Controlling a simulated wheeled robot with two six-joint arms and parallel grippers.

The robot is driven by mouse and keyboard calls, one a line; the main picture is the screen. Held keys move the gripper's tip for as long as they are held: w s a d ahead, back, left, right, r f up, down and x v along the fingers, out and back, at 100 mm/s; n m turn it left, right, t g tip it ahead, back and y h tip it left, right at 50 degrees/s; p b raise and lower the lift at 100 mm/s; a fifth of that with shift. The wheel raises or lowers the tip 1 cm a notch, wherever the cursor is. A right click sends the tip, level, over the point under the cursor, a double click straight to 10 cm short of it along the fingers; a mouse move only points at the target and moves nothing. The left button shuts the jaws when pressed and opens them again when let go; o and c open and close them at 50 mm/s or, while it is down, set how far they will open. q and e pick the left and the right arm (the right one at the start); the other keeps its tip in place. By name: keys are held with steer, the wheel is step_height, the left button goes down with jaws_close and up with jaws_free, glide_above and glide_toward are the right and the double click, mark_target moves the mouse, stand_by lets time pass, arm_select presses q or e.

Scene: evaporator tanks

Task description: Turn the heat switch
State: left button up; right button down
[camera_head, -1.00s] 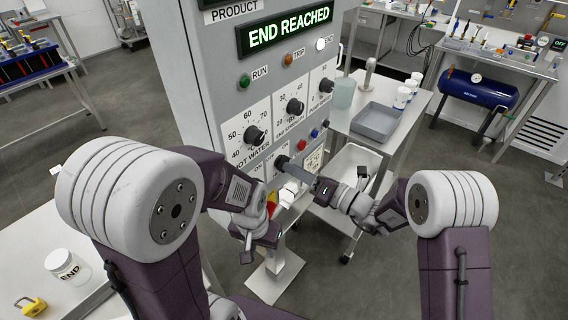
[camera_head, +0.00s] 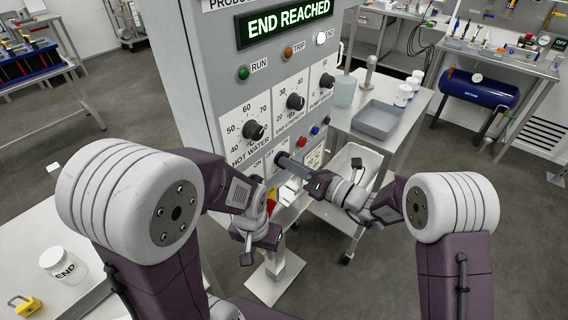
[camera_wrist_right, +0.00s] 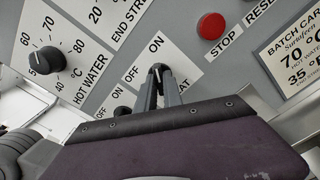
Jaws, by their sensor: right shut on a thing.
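My right gripper (camera_wrist_right: 159,80) is shut on the knob, one finger on each side, and I cannot tell which way the knob points. In the head view my right gripper (camera_head: 282,158) reaches the panel's lower switch row from the right and hides the switch. My left gripper (camera_head: 250,250) hangs low in front of the panel, away from the switches; its jaws are unclear.
A second black switch (camera_wrist_right: 122,111) sits close left of my right gripper. The hot water dial (camera_head: 254,130) and red stop button (camera_wrist_right: 211,26) are above. A lit display (camera_head: 290,22) reads END REACHED. A steel cart (camera_head: 350,127) stands right of the panel.

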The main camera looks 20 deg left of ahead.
stand_by(0.3)
steer(key=shift+n+b, duration=1.1)
steer(key=shift+n, duration=0.1)
